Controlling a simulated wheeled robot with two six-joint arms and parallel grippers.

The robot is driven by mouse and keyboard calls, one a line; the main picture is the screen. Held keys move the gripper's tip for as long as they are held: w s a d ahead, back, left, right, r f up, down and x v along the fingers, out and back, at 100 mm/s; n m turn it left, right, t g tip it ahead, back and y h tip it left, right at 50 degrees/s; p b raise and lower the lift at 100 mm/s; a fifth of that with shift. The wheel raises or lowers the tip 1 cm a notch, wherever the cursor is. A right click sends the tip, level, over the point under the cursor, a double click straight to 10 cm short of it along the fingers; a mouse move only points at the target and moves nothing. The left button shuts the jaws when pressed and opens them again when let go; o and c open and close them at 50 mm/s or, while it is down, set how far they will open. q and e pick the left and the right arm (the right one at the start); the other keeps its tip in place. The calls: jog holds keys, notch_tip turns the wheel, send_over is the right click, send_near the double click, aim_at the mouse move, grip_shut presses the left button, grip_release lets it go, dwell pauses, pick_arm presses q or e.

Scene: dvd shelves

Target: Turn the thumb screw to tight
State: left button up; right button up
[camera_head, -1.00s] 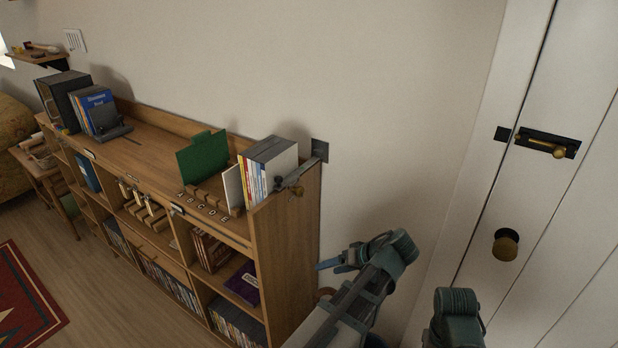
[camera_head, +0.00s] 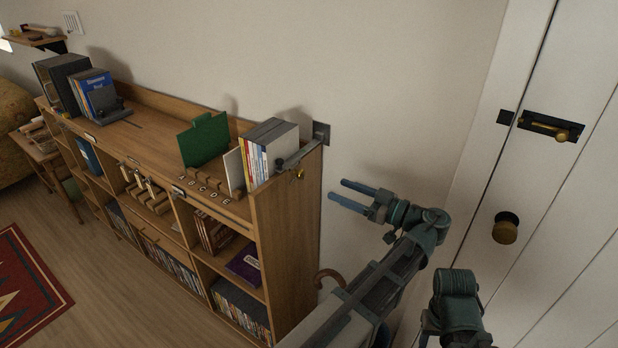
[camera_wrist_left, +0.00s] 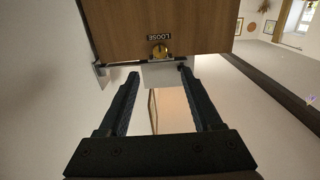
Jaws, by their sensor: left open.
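The brass thumb screw (camera_head: 299,174) sits on the right end panel of the wooden shelf unit, near its top, below a grey metal strap (camera_head: 300,154) that runs to a plate on the wall. The left wrist view shows the round screw head (camera_wrist_left: 160,50) beside a label (camera_wrist_left: 159,37) reading LOOSE. My left gripper (camera_head: 338,190) is open and empty, to the right of the screw and apart from it. In the wrist view its fingertips (camera_wrist_left: 159,71) lie either side of the screw's line. My right gripper is not in view.
The wooden shelf unit (camera_head: 290,240) carries books (camera_head: 268,150) and a green divider (camera_head: 204,142) on top. A white door (camera_head: 540,200) with a brass knob (camera_head: 506,228) and bolt stands at the right. The wall behind my left gripper is bare.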

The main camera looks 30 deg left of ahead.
aim_at(303, 175)
pick_arm(q)
jog(key=a, duration=0.7)
jog(key=w+a, duration=0.1)
jog(key=a, duration=0.2)
jog(key=shift+a, duration=0.4)
grip_shut()
